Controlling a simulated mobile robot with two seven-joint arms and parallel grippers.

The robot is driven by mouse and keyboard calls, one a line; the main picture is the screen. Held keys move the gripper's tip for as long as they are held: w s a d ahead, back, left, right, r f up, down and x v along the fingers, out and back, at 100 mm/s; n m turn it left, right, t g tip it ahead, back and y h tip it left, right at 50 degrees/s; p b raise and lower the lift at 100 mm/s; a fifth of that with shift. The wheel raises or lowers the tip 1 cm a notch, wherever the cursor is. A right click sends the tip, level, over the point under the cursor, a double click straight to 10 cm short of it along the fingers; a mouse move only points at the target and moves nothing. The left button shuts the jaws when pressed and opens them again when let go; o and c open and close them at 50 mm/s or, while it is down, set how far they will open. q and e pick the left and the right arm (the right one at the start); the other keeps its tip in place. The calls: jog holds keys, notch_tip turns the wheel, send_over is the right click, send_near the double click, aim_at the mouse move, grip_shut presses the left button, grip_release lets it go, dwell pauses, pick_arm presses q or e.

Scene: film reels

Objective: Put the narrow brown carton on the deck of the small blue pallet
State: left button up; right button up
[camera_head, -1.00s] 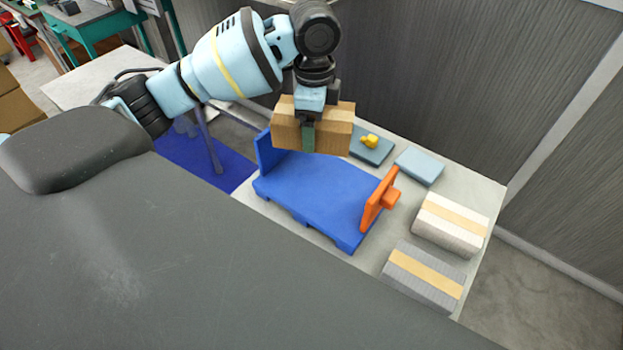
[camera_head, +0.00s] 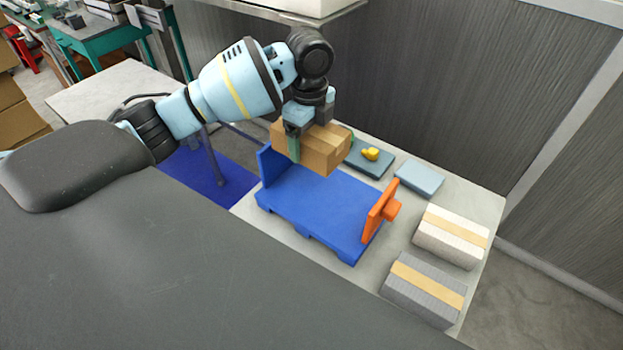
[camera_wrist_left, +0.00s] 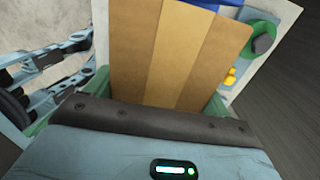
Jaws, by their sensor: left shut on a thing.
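The narrow brown carton (camera_head: 325,150) has a lighter tape band along it. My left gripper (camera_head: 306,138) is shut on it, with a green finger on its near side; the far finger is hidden. The carton also fills the middle of the left wrist view (camera_wrist_left: 175,50). It appears held above the far edge of the small blue pallet (camera_head: 315,212), overlapping it in the head view. The pallet's deck looks empty, with an upright blue board at its left end and an orange upright piece (camera_head: 381,210) at its right end. My right gripper is not in view.
A grey-white carton (camera_head: 449,240) and a grey carton (camera_head: 424,290), both with tan bands, lie right of the pallet. A blue-grey slab (camera_head: 419,178) and another under a yellow object (camera_head: 371,154) lie behind. A dark panelled wall stands behind the pale table.

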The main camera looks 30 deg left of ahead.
aim_at(310, 188)
pick_arm(q)
notch_tip(310, 188, down, 13)
jog(key=shift+r+b, duration=0.2)
jog(key=shift+b, duration=0.1)
dwell(0.4)
jog(key=shift+f, duration=0.1)
jog(key=o, duration=0.8)
jog(key=shift+f, duration=0.15)
jog(key=shift+c, duration=0.2)
jog(key=o, duration=0.4)
jog(key=shift+r, duration=0.2)
notch_tip(310, 188, up, 12)
jog(key=shift+r+p, duration=0.1)
jog(key=shift+p, duration=0.2)
